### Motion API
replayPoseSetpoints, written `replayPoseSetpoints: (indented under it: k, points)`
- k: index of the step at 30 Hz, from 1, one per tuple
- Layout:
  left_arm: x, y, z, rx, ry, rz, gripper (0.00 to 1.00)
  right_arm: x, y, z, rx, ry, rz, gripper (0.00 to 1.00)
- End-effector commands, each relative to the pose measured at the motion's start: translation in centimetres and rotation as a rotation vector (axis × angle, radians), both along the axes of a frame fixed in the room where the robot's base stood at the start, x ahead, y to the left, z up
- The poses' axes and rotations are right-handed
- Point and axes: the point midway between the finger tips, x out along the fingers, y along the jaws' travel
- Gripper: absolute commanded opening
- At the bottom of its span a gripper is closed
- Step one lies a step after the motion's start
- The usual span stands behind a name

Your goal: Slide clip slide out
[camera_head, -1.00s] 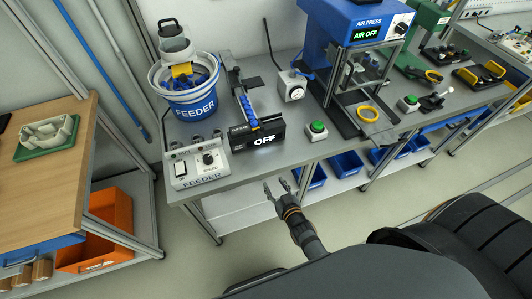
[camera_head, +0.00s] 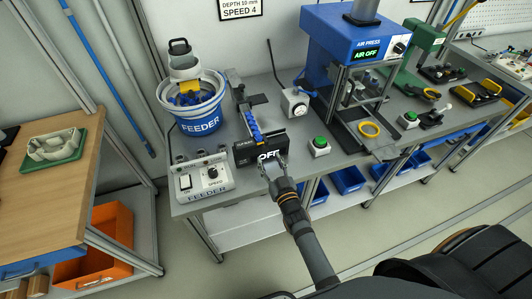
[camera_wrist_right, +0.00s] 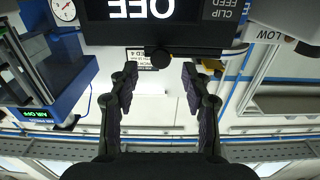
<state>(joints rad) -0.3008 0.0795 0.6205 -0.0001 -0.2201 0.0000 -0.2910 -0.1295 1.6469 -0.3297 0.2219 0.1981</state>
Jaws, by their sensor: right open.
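The black clip feed box (camera_head: 245,156) stands at the front edge of the bench, its display lit "OFF". A rail with a row of blue clips (camera_head: 251,125) runs back from it. In the right wrist view the box (camera_wrist_right: 230,35) appears upside down, with a round black knob (camera_wrist_right: 161,57) on its edge, possibly the slide's handle. My right gripper (camera_head: 273,164) is open and empty in front of the box and partly covers the display. In the wrist view its fingertips (camera_wrist_right: 158,74) stand either side of the knob's line, apart from it. My left gripper is out of view.
The feeder bowl (camera_head: 198,122) and its control box (camera_head: 203,178) stand left of the clip feed. The floor before the bench is clear.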

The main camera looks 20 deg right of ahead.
Motion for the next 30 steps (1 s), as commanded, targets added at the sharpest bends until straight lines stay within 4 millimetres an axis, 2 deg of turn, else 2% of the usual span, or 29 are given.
replayPoseSetpoints:
  k: [3, 6, 10, 17, 20, 28, 30]
  points:
    - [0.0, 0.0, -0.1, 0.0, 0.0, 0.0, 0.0, 2.3, 0.1, 0.0, -0.001, 0.0, 0.0, 0.48]
    - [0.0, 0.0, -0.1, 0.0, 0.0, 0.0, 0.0, 3.5, 0.1, 0.0, 0.0, 0.0, 0.0, 0.48]
    - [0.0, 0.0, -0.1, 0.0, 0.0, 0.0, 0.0, 4.3, 0.1, 0.0, 0.0, 0.001, 0.0, 0.48]
    - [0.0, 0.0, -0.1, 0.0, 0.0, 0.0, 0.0, 4.4, 0.1, -0.1, 0.0, 0.002, 0.0, 0.48]
    - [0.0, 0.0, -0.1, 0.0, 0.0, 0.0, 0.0, 4.4, 0.1, -0.1, 0.0, 0.002, 0.0, 0.37]
    - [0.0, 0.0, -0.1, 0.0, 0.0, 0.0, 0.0, 4.4, 0.2, -0.1, 0.0, 0.002, 0.0, 0.0]
    - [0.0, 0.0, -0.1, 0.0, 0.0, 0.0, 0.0, 4.3, 0.2, -0.1, 0.0, 0.002, 0.0, 0.0]
